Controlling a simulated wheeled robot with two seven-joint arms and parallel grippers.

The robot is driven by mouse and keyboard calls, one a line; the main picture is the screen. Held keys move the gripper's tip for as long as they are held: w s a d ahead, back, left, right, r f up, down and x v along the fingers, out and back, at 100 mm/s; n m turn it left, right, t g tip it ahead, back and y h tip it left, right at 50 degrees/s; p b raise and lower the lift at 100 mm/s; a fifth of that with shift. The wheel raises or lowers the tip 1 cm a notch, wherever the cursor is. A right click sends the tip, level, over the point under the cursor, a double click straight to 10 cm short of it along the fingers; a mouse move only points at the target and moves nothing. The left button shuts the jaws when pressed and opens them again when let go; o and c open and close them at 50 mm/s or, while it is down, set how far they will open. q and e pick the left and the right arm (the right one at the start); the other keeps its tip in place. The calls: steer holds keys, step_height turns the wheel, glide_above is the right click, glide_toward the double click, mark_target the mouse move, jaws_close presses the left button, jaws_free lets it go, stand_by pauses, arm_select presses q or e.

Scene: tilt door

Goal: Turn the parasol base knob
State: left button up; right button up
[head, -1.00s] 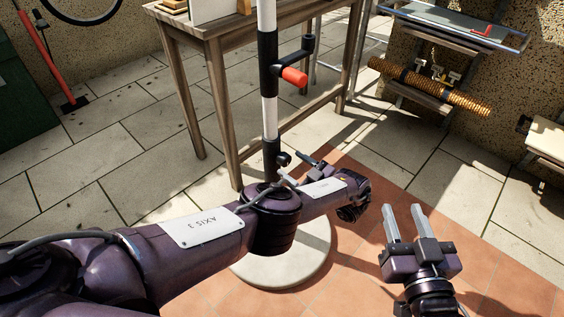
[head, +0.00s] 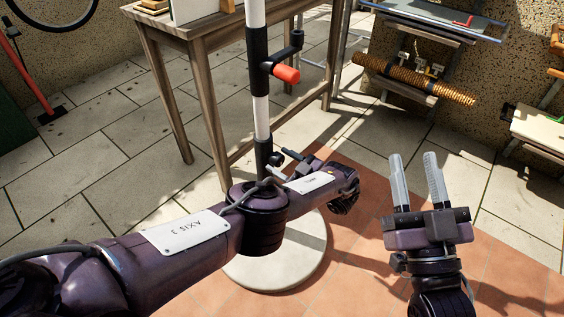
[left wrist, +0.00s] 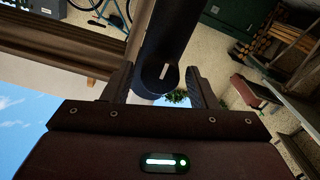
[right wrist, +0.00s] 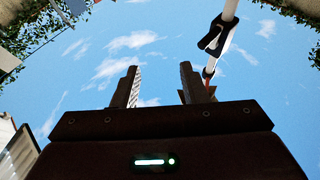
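The white parasol pole (head: 261,116) with black sleeves rises from a round pale base (head: 290,262). A small black knob (head: 276,159) sticks out low on the pole. My left gripper (head: 285,164) is beside it, partly hidden by my own forearm. In the left wrist view a dark rounded piece with a white mark, seemingly the knob (left wrist: 163,78), lies between the two open fingers of my left gripper (left wrist: 158,70); I cannot tell whether they touch it. My right gripper (head: 412,160) is open and empty, fingers up, right of the base.
A crank with a red handle (head: 286,74) sticks out higher on the pole. A wooden table (head: 178,28) stands close behind it. A shelf with a rope-wrapped roll (head: 414,79) is at the back right. The terracotta tiles (head: 355,268) right of the base are clear.

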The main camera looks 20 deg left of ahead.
arm_select(q)
steer(key=c, duration=0.8)
